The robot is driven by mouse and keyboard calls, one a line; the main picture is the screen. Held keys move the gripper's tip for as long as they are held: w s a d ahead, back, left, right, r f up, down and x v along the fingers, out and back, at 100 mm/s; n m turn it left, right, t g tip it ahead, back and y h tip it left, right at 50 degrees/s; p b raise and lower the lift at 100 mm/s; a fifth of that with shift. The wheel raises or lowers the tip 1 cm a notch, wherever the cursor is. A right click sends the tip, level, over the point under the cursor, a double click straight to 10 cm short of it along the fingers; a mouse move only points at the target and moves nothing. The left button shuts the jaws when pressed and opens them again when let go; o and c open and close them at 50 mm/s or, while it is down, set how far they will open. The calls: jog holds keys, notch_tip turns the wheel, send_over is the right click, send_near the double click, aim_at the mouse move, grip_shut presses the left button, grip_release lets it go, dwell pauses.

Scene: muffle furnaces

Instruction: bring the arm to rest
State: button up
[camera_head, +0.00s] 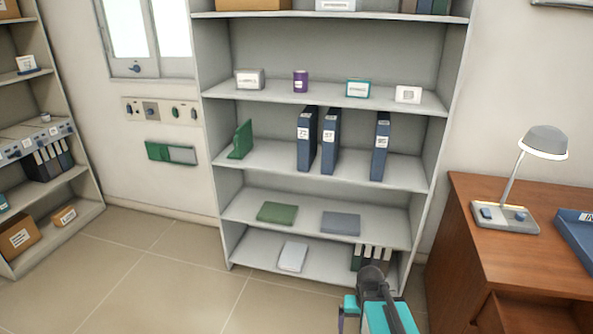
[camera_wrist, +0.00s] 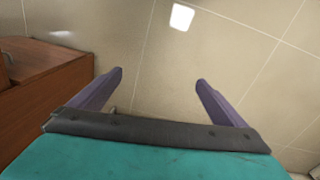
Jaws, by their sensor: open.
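My gripper (camera_wrist: 158,82) shows in the wrist view with its two purple fingers spread wide apart. Nothing is between them, and the tiled floor lies beyond. In the head view my arm, teal with a dark joint, shows at the bottom, in front of the shelf unit's lower right corner. The fingertips cannot be made out in the head view.
A grey shelf unit (camera_head: 213,150) with binders and small boxes stands ahead. A wooden desk (camera_head: 500,262) with a lamp (camera_head: 543,142) is at the right; a wooden side (camera_wrist: 45,82) shows in the wrist view. Another shelf (camera_head: 85,212) stands left. The floor (camera_head: 160,270) at left is clear.

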jog(key=s+a+f+n, duration=0.1)
jog(key=s+a, duration=0.1)
jog(key=a, duration=0.2)
jog(key=s+f+g+b, duration=0.5)
jog(key=s+f+b, duration=0.2)
jog(key=s+f, duration=1.7)
jog(key=shift+s+f+g+y+b, duration=0.2)
jog(key=shift+f+g+y+b, duration=0.15)
jog(key=shift+f, duration=0.35)
